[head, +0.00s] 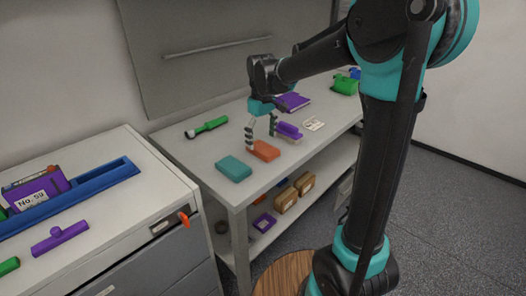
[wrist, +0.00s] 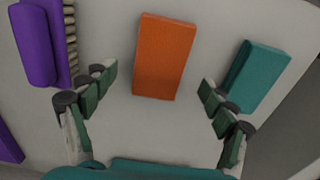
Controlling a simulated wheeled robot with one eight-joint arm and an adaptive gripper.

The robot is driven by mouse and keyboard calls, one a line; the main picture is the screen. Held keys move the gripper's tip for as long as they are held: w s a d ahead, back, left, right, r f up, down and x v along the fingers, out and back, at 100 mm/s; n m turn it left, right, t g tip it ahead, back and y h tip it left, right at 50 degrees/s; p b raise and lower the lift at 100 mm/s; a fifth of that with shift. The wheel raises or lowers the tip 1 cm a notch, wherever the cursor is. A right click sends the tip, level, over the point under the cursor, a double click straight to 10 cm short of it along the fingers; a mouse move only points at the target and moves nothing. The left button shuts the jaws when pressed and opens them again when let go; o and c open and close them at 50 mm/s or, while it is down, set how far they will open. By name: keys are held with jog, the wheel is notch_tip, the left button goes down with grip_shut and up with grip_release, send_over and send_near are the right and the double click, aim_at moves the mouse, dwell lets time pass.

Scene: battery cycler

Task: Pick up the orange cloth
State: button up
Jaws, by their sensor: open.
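The orange cloth (head: 264,150) is a folded, flat rectangular block lying on the white table. My gripper (head: 260,139) is over it, pointing down, with its fingers spread. In the wrist view the orange cloth (wrist: 164,56) lies ahead of and between the open fingers of my gripper (wrist: 158,84). Nothing is held, and bare tabletop shows between the fingers. I cannot tell the exact height of the fingertips above the table.
A teal cloth (head: 234,168) lies close beside the orange one, and a purple brush (head: 288,131) is on its other side. A green-and-black tool (head: 207,126), a purple book (head: 292,102) and a white tag (head: 314,124) are also on the table (head: 183,153). Boxes (head: 285,199) sit on the lower shelf.

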aim_at(262, 147)
jog(key=shift+f, duration=1.3)
jog(key=shift+c, duration=0.3)
jog(key=c, duration=1.1)
notch_tip(262, 147, up, 20)
jog(key=shift+r, duration=0.1)
